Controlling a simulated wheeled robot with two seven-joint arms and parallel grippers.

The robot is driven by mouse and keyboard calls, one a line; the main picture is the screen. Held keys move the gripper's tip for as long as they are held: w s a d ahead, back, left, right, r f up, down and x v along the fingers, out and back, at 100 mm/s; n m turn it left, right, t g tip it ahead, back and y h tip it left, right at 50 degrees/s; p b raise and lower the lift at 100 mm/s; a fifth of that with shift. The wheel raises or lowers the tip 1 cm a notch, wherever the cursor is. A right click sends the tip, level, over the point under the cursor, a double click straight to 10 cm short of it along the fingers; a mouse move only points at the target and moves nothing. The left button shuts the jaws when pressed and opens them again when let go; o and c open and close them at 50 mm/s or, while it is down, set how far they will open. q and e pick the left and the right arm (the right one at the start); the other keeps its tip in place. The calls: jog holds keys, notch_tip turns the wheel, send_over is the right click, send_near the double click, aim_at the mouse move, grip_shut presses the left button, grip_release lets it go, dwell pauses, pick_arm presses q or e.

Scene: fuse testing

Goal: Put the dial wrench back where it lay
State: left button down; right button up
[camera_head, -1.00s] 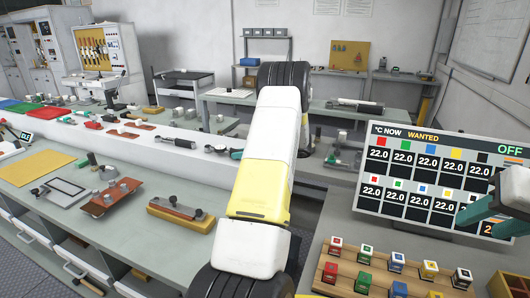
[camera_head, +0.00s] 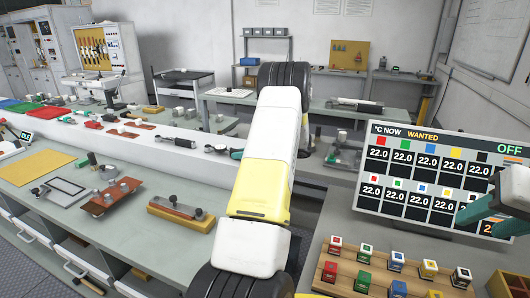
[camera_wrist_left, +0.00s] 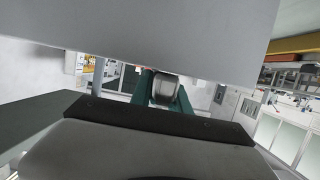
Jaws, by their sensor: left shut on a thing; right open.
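My left arm rises through the middle of the head view as a white and yellow link. Its gripper is largely hidden behind it there. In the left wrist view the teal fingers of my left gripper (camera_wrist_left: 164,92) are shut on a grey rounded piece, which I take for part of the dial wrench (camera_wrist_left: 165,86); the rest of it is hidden. My right gripper (camera_head: 476,210), with teal fingers, is at the right edge, in front of the display and partly cut off. It is open and I see nothing in it.
A display (camera_head: 440,180) reads 22.0 in several cells. Below it, coloured blocks stand in a wooden rack (camera_head: 325,270). The left bench holds a brown board (camera_head: 98,205), a block with a metal bar (camera_head: 182,212) and a yellow sheet (camera_head: 36,170). A white raised shelf (camera_head: 150,155) runs behind.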

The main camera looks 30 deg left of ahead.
pick_arm(q)
jog(key=shift+s+d+f, duration=0.1)
jog(key=shift+f, duration=0.25)
jog(key=c, duration=1.2)
grip_release()
jog(key=shift+o, duration=0.2)
jog(key=shift+f, duration=0.1)
jog(key=v, duration=0.8)
jog(key=shift+w+r, duration=0.3)
jog(key=shift+r, duration=0.05)
